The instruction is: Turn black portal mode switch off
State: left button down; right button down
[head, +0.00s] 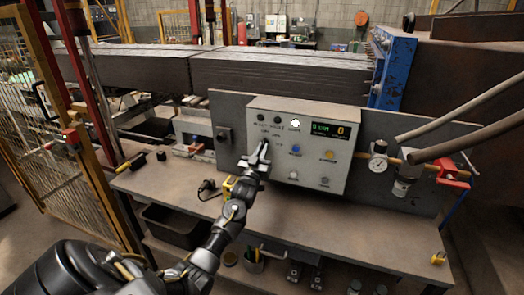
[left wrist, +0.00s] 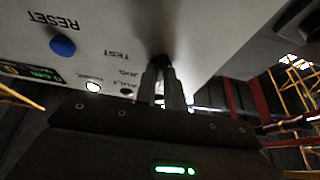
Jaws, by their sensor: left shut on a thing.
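The grey control box (head: 318,172) is fixed to a dark backing plate above the workbench. My left gripper (head: 261,152) reaches its left front face. In the left wrist view, the fingers of my left gripper (left wrist: 163,72) point at the panel and are shut on a small dark knob (left wrist: 160,61), which seems to be the black mode switch. The fingers mostly hide this switch, and its set position cannot be read. TEST, JOG and FAULT lettering shows beside it, upside down. My right gripper is not in view.
A blue button (head: 295,149), a yellow button (head: 330,155), a lit white lamp (head: 295,123) and a green display (head: 331,131) are on the box. A pressure gauge (head: 378,163) stands to its right. The workbench (head: 330,225) is mostly clear in front.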

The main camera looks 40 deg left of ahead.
pick_arm(q)
jog(key=c, duration=1.5)
grip_release()
jog(key=b+v, duration=0.3)
jog(key=v, duration=0.8)
jog(key=shift+a, duration=0.1)
